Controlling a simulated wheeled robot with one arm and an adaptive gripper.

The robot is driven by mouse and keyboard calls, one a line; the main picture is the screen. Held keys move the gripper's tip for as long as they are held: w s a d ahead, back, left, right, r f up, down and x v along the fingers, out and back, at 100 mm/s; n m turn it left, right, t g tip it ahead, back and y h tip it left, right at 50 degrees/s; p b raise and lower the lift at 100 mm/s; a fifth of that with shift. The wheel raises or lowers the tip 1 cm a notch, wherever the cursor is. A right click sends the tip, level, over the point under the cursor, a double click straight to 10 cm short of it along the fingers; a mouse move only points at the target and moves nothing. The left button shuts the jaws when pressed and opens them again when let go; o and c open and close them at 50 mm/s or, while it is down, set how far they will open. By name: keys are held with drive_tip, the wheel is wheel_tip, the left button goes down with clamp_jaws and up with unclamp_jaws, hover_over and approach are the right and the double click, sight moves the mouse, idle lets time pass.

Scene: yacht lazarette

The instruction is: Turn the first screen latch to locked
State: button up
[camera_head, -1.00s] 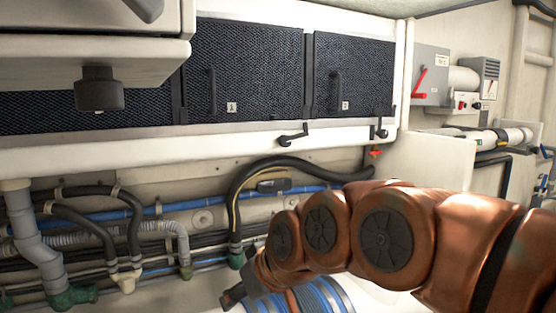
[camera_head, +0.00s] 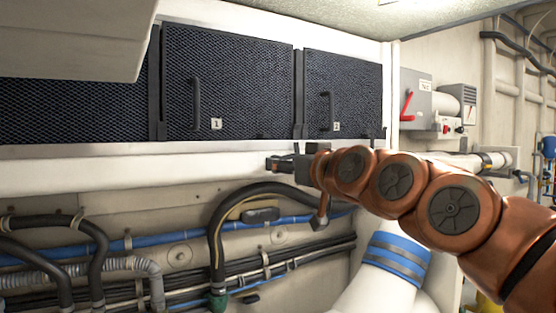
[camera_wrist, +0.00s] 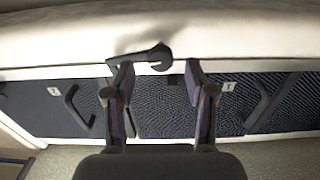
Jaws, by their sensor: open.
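The first screen (camera_head: 228,85) is a dark mesh panel with a handle and a "1" label (camera_head: 216,124). Its latch, a small black lever (camera_wrist: 158,57), shows in the wrist view on the white ledge edge, with its arm pointing left. In the head view the latch is mostly hidden behind my gripper. My gripper (camera_head: 282,164) is at the ledge below the gap between the first and second screens. In the wrist view my gripper (camera_wrist: 158,72) is open, its fingers at either side of the latch; I cannot tell whether they touch it.
The second screen (camera_head: 342,90) is right of the first. A grey box with a red lever (camera_head: 407,105) is on the right wall. Black hoses (camera_head: 216,225) and blue pipes run below the ledge. An overhanging white cabinet (camera_head: 70,40) fills the upper left.

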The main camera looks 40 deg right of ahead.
sight(285, 155)
drive_tip(key=w, duration=0.3)
drive_tip(key=shift+p, duration=0.3)
drive_tip(key=shift+d+f, duration=0.1)
clamp_jaws()
idle(0.3)
